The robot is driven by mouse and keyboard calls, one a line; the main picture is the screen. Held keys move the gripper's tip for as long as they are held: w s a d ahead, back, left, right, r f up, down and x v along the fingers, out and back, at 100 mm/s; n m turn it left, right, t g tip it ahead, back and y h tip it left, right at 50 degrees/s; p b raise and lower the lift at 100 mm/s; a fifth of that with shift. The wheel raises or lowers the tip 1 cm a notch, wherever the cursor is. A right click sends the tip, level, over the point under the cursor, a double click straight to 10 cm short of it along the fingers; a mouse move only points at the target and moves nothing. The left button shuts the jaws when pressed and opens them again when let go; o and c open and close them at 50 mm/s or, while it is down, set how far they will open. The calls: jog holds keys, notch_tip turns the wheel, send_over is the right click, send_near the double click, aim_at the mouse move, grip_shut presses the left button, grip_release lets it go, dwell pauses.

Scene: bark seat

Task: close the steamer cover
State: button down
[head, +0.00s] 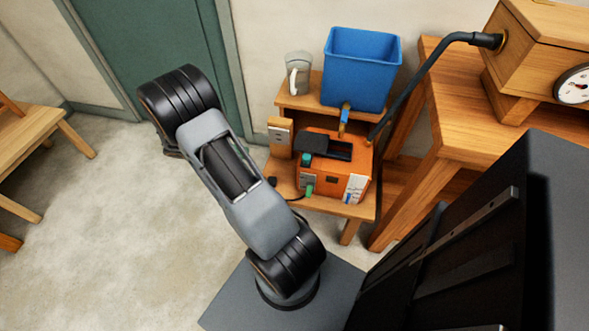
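The steamer appears to be the orange box (324,180) on the lower shelf of the small wooden stand in the head view. A black cover (311,143) sits over the left part of its top. It looks raised or tilted, leaving a dark opening (343,151) beside it on the right; the hinge cannot be made out. My arm stands to the left of the steamer, with its far end raised at the upper left, well apart from the cover. My gripper is not visible; the arm's end joint hides it or it is out of sight.
A dark hose (420,75) runs from beside the steamer to a wooden box (530,50) on a bench. A stool (30,150) is far left. Floor (100,230) at left is clear.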

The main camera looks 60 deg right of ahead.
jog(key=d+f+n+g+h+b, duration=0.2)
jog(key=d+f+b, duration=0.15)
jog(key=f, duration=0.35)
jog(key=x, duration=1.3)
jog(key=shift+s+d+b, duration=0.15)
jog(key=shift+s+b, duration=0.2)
jog(key=shift+b, duration=0.05)
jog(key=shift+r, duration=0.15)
